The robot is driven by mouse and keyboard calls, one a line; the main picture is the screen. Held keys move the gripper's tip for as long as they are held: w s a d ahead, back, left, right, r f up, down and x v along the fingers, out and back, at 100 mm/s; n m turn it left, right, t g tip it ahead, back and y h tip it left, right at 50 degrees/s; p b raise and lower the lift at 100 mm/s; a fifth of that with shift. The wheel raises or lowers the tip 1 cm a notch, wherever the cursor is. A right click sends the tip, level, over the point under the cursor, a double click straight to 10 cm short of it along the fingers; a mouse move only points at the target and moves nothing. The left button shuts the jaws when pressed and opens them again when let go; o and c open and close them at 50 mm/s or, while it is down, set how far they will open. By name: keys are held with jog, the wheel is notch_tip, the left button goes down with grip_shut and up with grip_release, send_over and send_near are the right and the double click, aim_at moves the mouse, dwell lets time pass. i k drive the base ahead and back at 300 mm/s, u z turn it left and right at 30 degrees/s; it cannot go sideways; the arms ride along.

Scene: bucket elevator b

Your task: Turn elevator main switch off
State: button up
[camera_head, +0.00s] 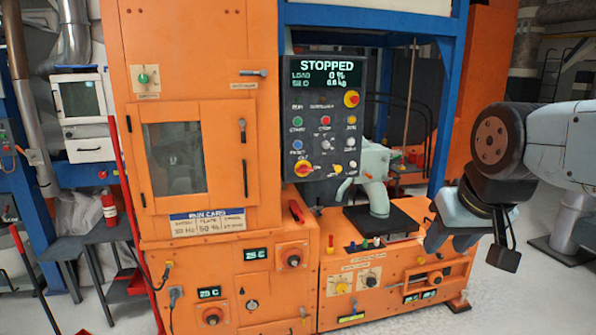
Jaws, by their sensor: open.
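The orange elevator machine (220,255) fills the middle of the view. Its dark control panel (325,120) has a display reading "STOPPED", load 0 %. Labels are too small to read, so I cannot tell which is the main switch. My gripper (471,246) is open and empty, fingers down, at the right in front of the machine, apart from all these knobs.
A red-and-yellow button (351,99) sits at the panel's upper right. A grey-green device (374,180) on a black plate stands between panel and gripper. A blue post (443,120) rises behind. A red lever (297,211) sticks up below the panel. Floor shows at the right.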

aim_at(303, 169)
jog(key=i, duration=0.85)
jog(key=z, duration=0.05)
